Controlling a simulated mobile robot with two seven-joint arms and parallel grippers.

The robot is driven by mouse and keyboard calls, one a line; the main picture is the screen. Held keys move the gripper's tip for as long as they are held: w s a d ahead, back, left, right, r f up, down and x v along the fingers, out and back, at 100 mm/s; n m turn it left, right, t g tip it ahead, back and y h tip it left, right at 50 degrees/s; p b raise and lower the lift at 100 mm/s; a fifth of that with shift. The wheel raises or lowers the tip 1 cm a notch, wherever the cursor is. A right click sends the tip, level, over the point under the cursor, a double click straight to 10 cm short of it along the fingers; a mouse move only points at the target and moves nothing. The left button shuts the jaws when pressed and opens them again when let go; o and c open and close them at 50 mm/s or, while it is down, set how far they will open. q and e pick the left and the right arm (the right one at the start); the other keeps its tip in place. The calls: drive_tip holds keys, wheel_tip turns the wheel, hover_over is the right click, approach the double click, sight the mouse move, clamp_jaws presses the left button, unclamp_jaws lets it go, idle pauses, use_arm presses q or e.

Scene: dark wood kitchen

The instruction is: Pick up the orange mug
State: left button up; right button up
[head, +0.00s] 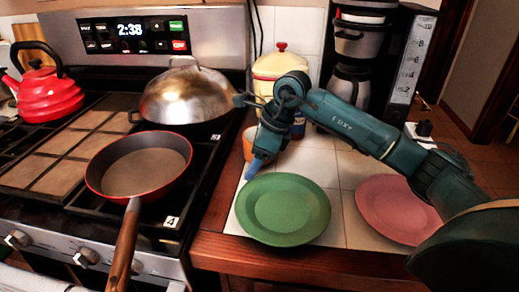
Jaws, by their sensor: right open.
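The orange mug (248,145) stands on the tiled counter just right of the stove, behind the green plate. My right arm reaches in from the right, and its gripper (247,136) is at the mug. The jaws look open, with one blue-tipped finger low in front of the mug and the other finger above and to its left. The gripper hides much of the mug, and I cannot tell whether a finger touches it. My left gripper is not in view.
A green plate (283,209) lies in front of the mug, and a pink plate (396,208) lies further right. A cream pot (278,67) and a coffee maker (352,50) stand behind. The stove holds a red-rimmed pan (138,167), a domed lid (186,97) and a red kettle (48,92).

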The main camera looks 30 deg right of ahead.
drive_tip(key=shift+r, duration=0.1)
drive_tip(key=c, duration=1.1)
drive_tip(key=shift+c, duration=0.2)
drive_tip(key=shift+r, duration=0.1)
